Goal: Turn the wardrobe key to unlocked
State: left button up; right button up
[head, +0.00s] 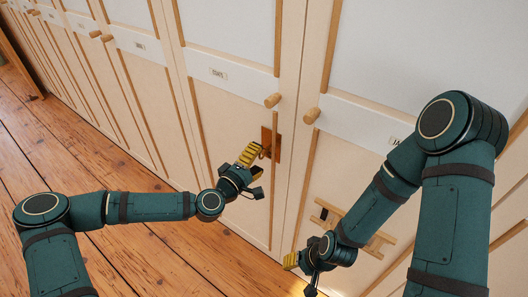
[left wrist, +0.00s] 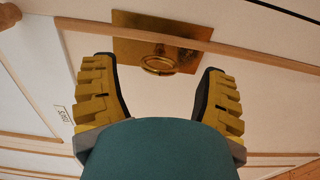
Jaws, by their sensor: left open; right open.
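The wardrobe key shows in the left wrist view as a round brass ring (left wrist: 160,65) in front of a brass lock plate (left wrist: 190,54). In the head view the plate (head: 277,146) sits on a cream wardrobe door below a round wooden knob; the key there is mostly hidden by the fingers. My left gripper (head: 256,160) is open at the plate. In the left wrist view its yellow ribbed fingers stand wide on both sides of the ring, and I see no contact. My right gripper (head: 291,262) is open and empty, low and to the right.
Wooden knobs (head: 272,100) (head: 312,115) stick out above the plate. A wooden rail fitting (head: 352,229) with a dark piece is on the right door, behind my right arm. More doors run left. The plank floor (head: 120,165) is clear.

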pick_arm(q)
jog(key=v, duration=0.7)
jog(key=shift+s, duration=0.2)
jog(key=shift+a, duration=0.15)
jog(key=s+d+f+m+g+y, duration=0.1)
jog(key=s+d+f+m+g, duration=0.3)
jog(key=f, duration=0.3)
jog(key=s+d+f+m+g, duration=0.2)
jog(key=s+f+g, duration=0.2)
jog(key=s+f, duration=0.2)
jog(key=s+a+f+m+g+y, duration=0.3)
jog(key=s+a+f+g+y, duration=0.1)
jog(key=a, duration=0.5)
jog(key=s+f+y, duration=0.1)
jog(key=s+f, duration=0.1)
jog(key=s, duration=0.1)
jog(key=shift+s+a+g+y, duration=0.15)
jog(key=shift+a+g+y, duration=0.25)
